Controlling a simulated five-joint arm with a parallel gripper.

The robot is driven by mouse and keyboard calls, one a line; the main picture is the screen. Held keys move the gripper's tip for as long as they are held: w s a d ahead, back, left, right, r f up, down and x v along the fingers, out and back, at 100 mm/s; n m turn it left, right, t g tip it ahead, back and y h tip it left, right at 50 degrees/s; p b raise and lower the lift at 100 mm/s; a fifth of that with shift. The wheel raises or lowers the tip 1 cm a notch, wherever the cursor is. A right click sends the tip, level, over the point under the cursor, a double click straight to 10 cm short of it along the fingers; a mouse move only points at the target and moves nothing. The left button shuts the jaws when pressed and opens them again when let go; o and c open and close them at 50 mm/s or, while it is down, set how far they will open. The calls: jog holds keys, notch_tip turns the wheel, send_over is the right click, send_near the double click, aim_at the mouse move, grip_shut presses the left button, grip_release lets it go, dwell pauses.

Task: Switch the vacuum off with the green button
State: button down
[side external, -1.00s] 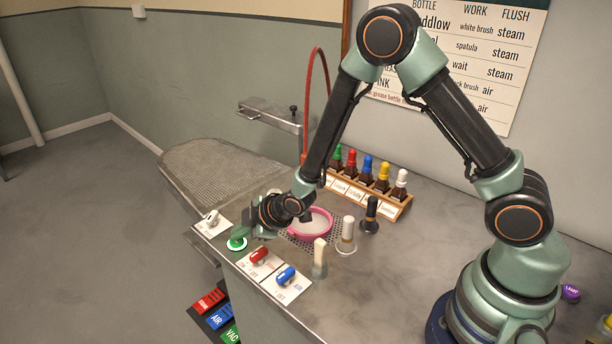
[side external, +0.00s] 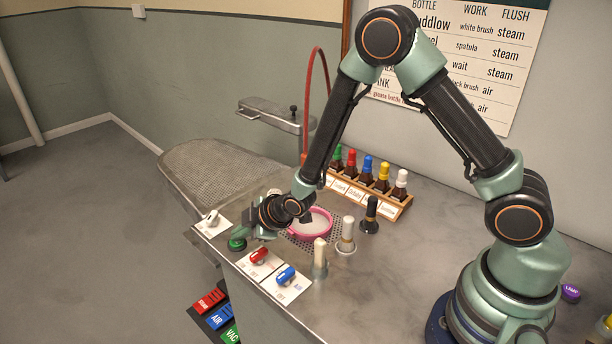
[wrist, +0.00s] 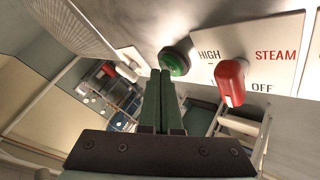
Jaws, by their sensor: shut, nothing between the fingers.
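The green button (side external: 237,244) sits near the front left edge of the steel worktop, a dark green dome with no bright ring around it. It also shows in the wrist view (wrist: 176,59), just beyond my fingertips. My gripper (side external: 243,234) is shut and empty, its fingers side by side right at the button. In the wrist view my fingertips (wrist: 161,72) overlap the near edge of the button, and I cannot tell whether they touch it.
A red knob (side external: 258,255) and a blue knob (side external: 286,275) stand on white plates right of the button, a white knob (side external: 211,218) behind it. A pink bowl (side external: 311,224), brushes and a bottle rack (side external: 362,190) stand further back. Coloured pedals (side external: 222,318) lie below the edge.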

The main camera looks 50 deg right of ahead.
aim_at(243, 242)
jog(key=shift+f, duration=0.35)
jog(key=shift+d, duration=0.1)
jog(key=shift+s, duration=0.1)
jog(key=shift+r, duration=3.4)
jog(key=shift+r, duration=0.1)
